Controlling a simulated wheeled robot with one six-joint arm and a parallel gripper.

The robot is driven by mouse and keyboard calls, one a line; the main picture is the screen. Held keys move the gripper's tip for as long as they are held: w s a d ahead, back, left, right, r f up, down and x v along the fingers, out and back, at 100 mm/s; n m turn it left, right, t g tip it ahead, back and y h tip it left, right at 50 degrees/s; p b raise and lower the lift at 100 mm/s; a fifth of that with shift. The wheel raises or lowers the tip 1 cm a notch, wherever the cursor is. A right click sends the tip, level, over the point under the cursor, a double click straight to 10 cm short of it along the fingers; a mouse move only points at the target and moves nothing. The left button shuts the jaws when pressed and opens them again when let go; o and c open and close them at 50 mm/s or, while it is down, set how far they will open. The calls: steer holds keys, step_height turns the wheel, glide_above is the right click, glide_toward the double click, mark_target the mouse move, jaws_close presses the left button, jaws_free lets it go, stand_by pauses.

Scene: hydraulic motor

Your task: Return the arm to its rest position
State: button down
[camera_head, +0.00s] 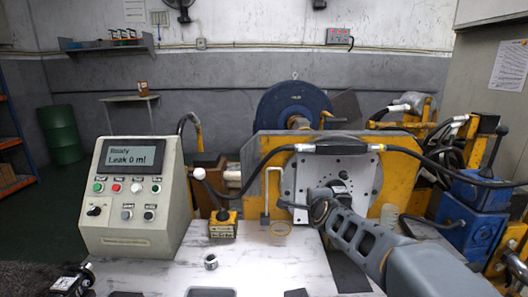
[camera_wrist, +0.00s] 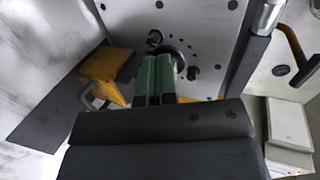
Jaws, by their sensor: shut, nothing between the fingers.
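My arm (camera_head: 365,240) reaches in from the lower right in the head view, with its wrist in front of the light metal plate (camera_head: 366,182) of the motor rig. The gripper end is largely hidden behind the wrist there. In the wrist view my gripper (camera_wrist: 156,76) has its two green fingers pressed together, with nothing between them. Beyond the fingertips are a round dark fitting (camera_wrist: 178,62) and small dark knobs on the plate. I cannot tell the exact gap between the fingertips and the plate.
A control box (camera_head: 135,200) reads "Ready" and "Leak 0 ml". Yellow frame, hoses and a blue valve block (camera_head: 478,192) crowd the right.

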steer(key=s+r+n+g+p, duration=0.3)
steer(key=s+n+p, duration=0.2)
steer(key=s, duration=0.3)
steer(key=s+d+r+n+g+p, duration=0.1)
steer(key=s+r+n+g+p, duration=0.2)
steer(key=s+n+p, duration=0.3)
steer(key=s+d+r+n+g+p, duration=0.1)
steer(key=s+r+n+g+p, duration=0.2)
steer(key=s, duration=0.9)
steer(key=n+g+p, duration=0.1)
steer(key=n+p, duration=0.2)
steer(key=p, duration=0.1)
steer(key=shift+r, duration=0.15)
